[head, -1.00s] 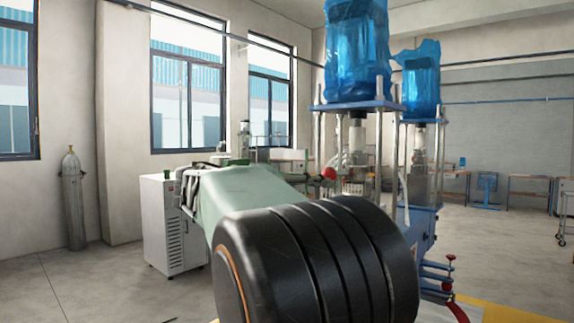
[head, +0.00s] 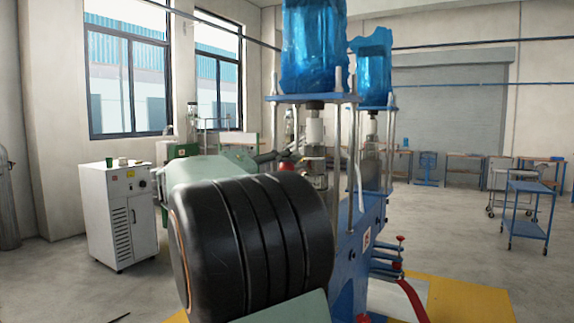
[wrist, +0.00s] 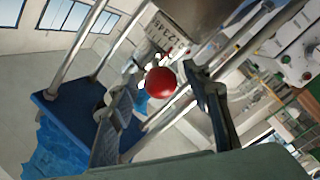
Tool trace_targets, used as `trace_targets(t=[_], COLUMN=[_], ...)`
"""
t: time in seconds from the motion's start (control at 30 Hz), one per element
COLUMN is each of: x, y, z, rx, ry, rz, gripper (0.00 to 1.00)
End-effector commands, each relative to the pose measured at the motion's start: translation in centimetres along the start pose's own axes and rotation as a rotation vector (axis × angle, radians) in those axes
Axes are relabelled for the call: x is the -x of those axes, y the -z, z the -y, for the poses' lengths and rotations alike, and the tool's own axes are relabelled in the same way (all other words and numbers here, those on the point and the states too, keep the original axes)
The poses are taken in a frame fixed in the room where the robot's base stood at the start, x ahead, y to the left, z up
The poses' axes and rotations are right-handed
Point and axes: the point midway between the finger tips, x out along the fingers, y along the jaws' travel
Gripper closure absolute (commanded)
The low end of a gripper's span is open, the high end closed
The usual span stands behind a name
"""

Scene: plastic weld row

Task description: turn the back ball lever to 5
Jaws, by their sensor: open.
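A red ball (wrist: 160,82) on a lever shows in the middle of the wrist view. My gripper (wrist: 164,76) is open, with one finger on each side of the ball and no clear contact. A pale plate with a row of numbers (wrist: 163,34) shows just above the ball; no pointer can be made out. In the head view the red ball (head: 287,166) is small, by the nearer blue press, with my dark gripper (head: 266,157) just left of it. Most of the lever's rod is hidden. I cannot tell which of the ball levers this is.
Two presses with blue plastic-wrapped tops (head: 313,45) stand over blue frames and metal posts. Posts (wrist: 80,40) also show close by in the wrist view. A white cabinet (head: 119,212) stands left, a blue cart (head: 529,212) right. Grey floor is free at right.

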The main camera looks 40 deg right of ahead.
Motion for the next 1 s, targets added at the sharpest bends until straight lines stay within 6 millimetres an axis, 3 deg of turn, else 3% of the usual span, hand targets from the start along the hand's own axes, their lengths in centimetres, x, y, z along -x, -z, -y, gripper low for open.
trace_targets(t=[0.4, 0.8, 1.0], x=[-0.88, -0.85, -0.84], y=[0.00, 0.00, 0.00], z=[0.03, 0.02, 0.02], rx=[0.000, 0.000, 0.000], ry=[0.000, 0.000, 0.001], rz=[-0.001, -0.001, -0.001], gripper=[0.56, 1.00, 1.00])
